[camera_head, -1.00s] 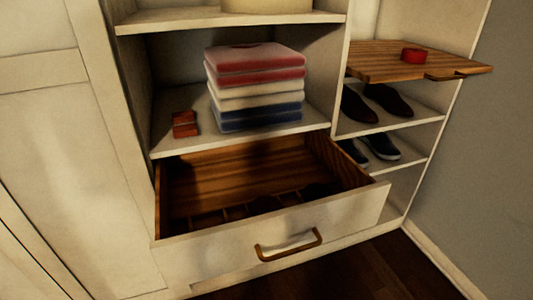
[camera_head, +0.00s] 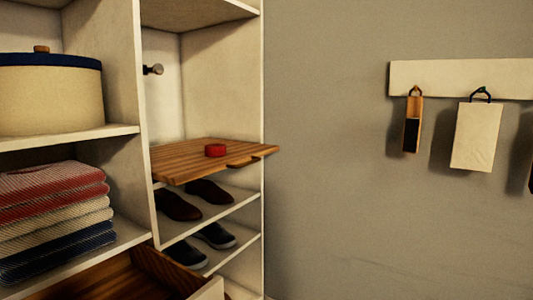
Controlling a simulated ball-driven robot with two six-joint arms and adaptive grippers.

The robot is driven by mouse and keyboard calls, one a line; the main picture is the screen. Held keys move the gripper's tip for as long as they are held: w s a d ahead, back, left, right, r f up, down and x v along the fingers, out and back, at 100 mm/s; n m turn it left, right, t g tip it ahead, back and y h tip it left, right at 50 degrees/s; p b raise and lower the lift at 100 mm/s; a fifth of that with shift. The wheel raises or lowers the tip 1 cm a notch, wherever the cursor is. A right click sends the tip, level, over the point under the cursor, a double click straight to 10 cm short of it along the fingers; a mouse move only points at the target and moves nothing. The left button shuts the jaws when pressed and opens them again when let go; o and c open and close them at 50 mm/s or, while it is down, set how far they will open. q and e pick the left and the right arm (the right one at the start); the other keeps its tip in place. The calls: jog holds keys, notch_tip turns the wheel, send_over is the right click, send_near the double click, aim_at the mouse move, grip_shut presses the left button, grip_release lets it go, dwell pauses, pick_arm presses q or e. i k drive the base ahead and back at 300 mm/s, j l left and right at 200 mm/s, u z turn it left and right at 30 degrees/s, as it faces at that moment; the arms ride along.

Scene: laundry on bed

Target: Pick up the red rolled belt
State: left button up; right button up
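The red rolled belt (camera_head: 216,150) sits on a wooden pull-out board (camera_head: 195,161) in the right-hand column of the wardrobe. It is a small, low red coil near the middle of the board, with clear wood around it. The board sticks out past the front of the shelves. Neither of my grippers is in view.
Dark shoes (camera_head: 180,204) stand on shelves below the board. Folded clothes (camera_head: 55,215) and a round box (camera_head: 50,95) are at left. An open drawer (camera_head: 208,290) juts out below. A wall rail (camera_head: 450,78) holds hanging items, including a white tag (camera_head: 474,136).

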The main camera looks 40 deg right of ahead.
aim_at(212, 150)
jog(key=z, duration=0.75)
jog(key=i+u, duration=0.15)
jog(key=u, duration=0.2)
jog(key=i+l+u, duration=0.15)
jog(key=u, duration=0.15)
jog(key=i+l+u, duration=0.1)
jog(key=u, duration=0.25)
